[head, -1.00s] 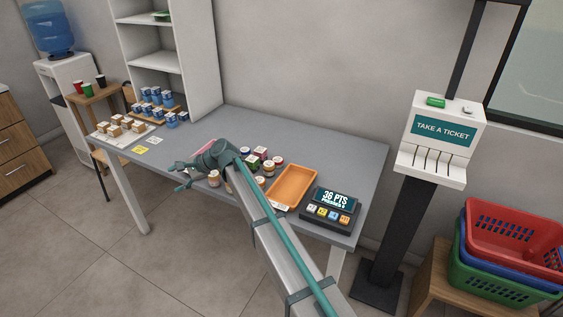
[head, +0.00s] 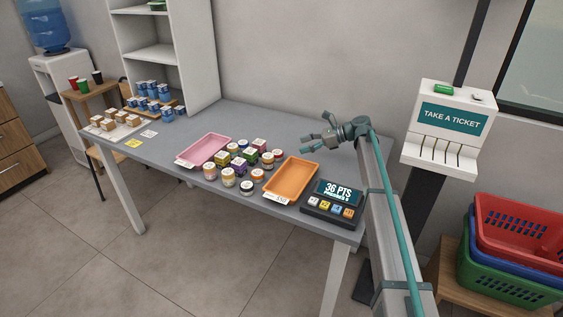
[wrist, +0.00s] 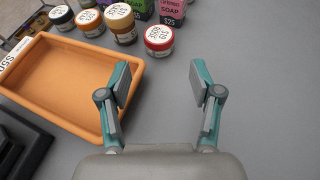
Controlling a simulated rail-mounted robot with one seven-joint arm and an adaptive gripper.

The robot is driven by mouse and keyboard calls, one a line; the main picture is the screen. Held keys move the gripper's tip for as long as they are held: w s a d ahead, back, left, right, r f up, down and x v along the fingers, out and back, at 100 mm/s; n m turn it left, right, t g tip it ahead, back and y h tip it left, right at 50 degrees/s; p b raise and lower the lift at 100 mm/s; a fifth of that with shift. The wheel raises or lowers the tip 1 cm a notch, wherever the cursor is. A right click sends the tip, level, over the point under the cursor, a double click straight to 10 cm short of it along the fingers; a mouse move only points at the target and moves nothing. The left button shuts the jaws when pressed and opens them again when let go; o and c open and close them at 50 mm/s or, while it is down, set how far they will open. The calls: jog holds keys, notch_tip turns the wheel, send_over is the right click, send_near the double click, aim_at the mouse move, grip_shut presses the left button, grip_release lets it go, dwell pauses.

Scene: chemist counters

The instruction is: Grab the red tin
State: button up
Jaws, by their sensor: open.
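The red tin (wrist: 158,42) is a short round jar with a white labelled lid, at the top middle of the wrist view. It stands upright on the counter just past the orange tray's corner. In the head view the red tin (head: 278,156) appears small at the back right of the group of goods. My gripper (wrist: 161,82) is open and empty, its two fingers apart with bare grey counter between them. The tin is ahead of the fingertips and apart from them. In the head view my gripper (head: 313,142) is above the counter's back right, right of the tin.
The orange tray (wrist: 125,68) lies close to the left finger. A yellow jar (wrist: 120,22) and soap boxes (wrist: 172,9) stand near the tin. A pink tray (head: 207,149) lies left of the goods; a points display (head: 333,203) stands at front right. The counter's back strip is clear.

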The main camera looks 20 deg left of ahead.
aim_at(278, 152)
jog(key=p+x, duration=0.1)
jog(key=x, duration=0.9)
jog(key=shift+s+a, duration=0.15)
jog(key=shift+a, duration=0.05)
jog(key=c, duration=0.9)
